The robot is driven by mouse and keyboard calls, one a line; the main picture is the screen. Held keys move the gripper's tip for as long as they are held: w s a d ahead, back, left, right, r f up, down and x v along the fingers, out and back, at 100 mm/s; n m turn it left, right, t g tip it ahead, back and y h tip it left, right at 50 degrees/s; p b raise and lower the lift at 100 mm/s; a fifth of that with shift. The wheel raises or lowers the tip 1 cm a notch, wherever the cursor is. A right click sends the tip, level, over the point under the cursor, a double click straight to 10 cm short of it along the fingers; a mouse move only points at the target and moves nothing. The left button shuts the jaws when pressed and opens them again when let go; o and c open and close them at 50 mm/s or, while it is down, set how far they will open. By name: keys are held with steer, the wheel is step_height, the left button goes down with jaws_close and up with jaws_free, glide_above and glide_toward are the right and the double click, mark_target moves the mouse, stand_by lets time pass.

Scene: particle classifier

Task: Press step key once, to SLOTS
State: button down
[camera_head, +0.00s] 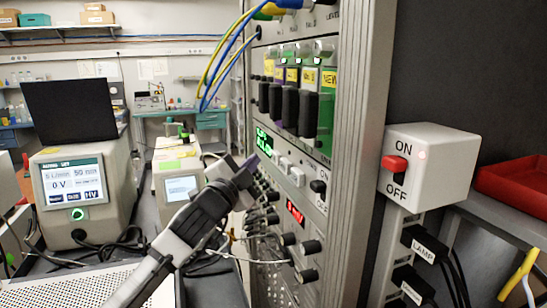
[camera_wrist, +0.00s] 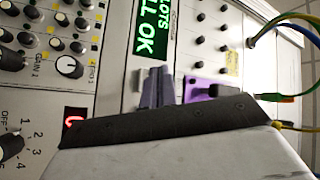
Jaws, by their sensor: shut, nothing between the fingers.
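My gripper (camera_head: 250,165) is shut and empty, held close in front of the instrument rack, to the left of a row of pale keys (camera_head: 297,176). In the wrist view my gripper's fingers (camera_wrist: 158,88) lie together beside the green display (camera_wrist: 155,38). Its partly hidden text ends in "LOTS" and "LL OK". The display (camera_head: 268,143) also shows in the head view, above the keys. I cannot tell which key is the step key or whether my fingertips touch one; my gripper hides part of the panel.
A red readout (camera_head: 295,213) and several black knobs (camera_head: 308,275) sit lower on the rack. Cables (camera_head: 223,55) hang at the upper left of the rack. A white ON/OFF switch box (camera_head: 440,165) stands to the right. A screen instrument (camera_head: 85,195) stands at left.

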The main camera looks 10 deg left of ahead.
steer(key=s+a, duration=0.2)
steer(key=shift+a+p, duration=0.35)
steer(key=shift+a, duration=0.05)
stand_by(0.5)
